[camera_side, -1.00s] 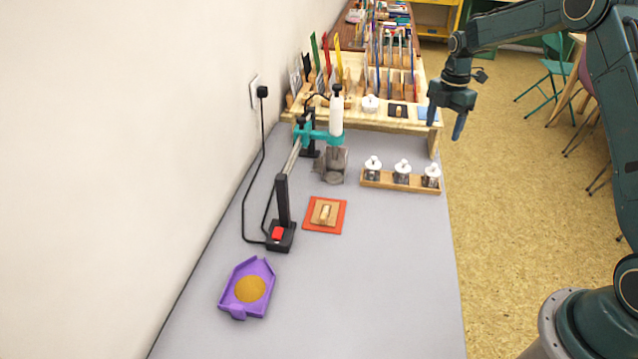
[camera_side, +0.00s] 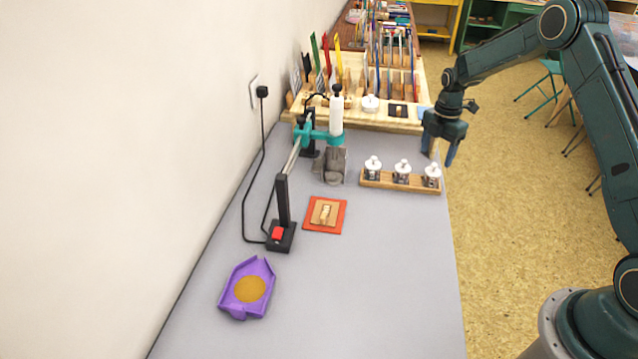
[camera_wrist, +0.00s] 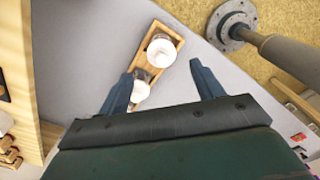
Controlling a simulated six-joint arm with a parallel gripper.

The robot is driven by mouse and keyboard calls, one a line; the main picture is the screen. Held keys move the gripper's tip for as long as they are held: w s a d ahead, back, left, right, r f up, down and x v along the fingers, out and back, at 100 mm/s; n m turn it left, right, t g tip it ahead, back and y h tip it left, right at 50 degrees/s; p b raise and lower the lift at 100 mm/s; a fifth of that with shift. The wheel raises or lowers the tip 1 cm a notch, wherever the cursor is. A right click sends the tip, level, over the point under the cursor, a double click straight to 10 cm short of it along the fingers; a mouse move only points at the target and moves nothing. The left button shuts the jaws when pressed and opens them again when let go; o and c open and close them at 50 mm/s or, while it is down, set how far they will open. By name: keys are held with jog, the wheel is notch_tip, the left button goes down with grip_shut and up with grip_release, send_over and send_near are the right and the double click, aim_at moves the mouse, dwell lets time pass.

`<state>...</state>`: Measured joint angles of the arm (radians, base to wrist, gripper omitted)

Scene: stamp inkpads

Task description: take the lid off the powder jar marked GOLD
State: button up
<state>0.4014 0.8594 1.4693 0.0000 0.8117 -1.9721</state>
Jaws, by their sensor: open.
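Three small powder jars with white knobbed lids stand in a row in a wooden rack (camera_side: 385,186): a left jar (camera_side: 372,168), a middle jar (camera_side: 402,171) and a right jar (camera_side: 432,175). All three lids are on. Any markings are too small to read, so I cannot tell which is GOLD. My gripper (camera_side: 437,158) is open and empty, above and just behind the right jar. In the wrist view my gripper (camera_wrist: 163,80) has its fingers apart. Two white lids show there, a farther lid (camera_wrist: 161,53) and a nearer lid (camera_wrist: 139,91) close to the left finger.
A wooden rack of upright tools stands behind the jars, with a round white piece (camera_side: 370,103) on its front. A heat-tool stand (camera_side: 283,205), a wooden stamp on an orange pad (camera_side: 337,222) and a purple tray (camera_side: 262,306) with gold powder stand left. The front right table is clear.

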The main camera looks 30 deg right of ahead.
aim_at(435, 164)
jog(key=shift+s+d+f, duration=0.15)
jog(key=shift+f, duration=2.15)
jog(key=c, duration=1.1)
